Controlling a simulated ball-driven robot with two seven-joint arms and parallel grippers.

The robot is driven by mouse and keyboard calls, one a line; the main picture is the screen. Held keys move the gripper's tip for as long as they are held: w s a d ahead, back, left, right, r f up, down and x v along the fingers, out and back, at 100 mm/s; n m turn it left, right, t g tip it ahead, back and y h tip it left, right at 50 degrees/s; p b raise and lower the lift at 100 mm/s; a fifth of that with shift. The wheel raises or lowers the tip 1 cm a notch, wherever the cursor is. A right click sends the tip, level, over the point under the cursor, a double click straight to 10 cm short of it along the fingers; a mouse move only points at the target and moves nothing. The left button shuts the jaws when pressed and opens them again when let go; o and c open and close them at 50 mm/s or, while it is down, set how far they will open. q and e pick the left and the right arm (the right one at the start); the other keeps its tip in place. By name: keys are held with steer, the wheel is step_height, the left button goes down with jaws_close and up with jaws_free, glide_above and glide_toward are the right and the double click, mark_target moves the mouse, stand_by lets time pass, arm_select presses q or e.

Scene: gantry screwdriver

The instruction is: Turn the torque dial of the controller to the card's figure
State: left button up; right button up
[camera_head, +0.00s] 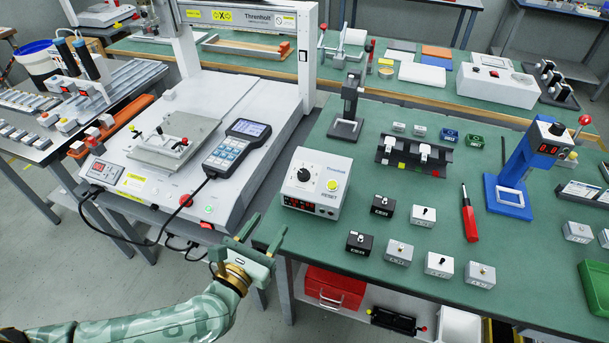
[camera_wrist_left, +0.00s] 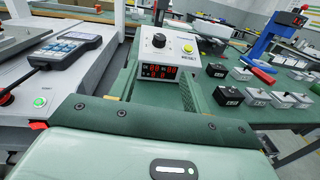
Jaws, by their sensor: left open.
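The controller (camera_head: 317,184) is a white box near the green bench's front left corner. It has a black torque dial (camera_head: 304,174) on its sloped top, a yellow reset button (camera_head: 332,185) and a red lit display (camera_head: 299,203). In the left wrist view the dial (camera_wrist_left: 159,40) and display (camera_wrist_left: 159,72) show ahead; the digits are too small to read surely. My left gripper (camera_head: 264,238) is open and empty, in front of the bench corner, below and left of the controller and apart from it. I cannot make out a card with a figure. My right gripper is not in view.
A gantry machine (camera_head: 210,110) with a handheld pendant (camera_head: 236,148) stands to the left, its black cable hanging in front. Several small boxes, a red-handled tool (camera_head: 469,220) and a blue stand (camera_head: 520,170) lie right of the controller. A red toolbox (camera_head: 335,288) is on the shelf below.

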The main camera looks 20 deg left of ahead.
mark_target(301, 175)
arm_select(q)
steer(key=w+b, duration=0.1)
steer(key=w, duration=0.4)
steer(key=w+d, duration=0.1)
steer(key=w, duration=0.4)
steer(key=w+d+b, duration=0.1)
steer(key=w, duration=0.4)
steer(key=shift+b, duration=0.35)
steer(key=shift+w+d, duration=0.1)
steer(key=shift+w, duration=0.35)
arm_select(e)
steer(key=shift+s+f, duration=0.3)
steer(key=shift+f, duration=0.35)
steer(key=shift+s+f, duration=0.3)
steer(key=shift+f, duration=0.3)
arm_select(q)
steer(key=c, duration=1)
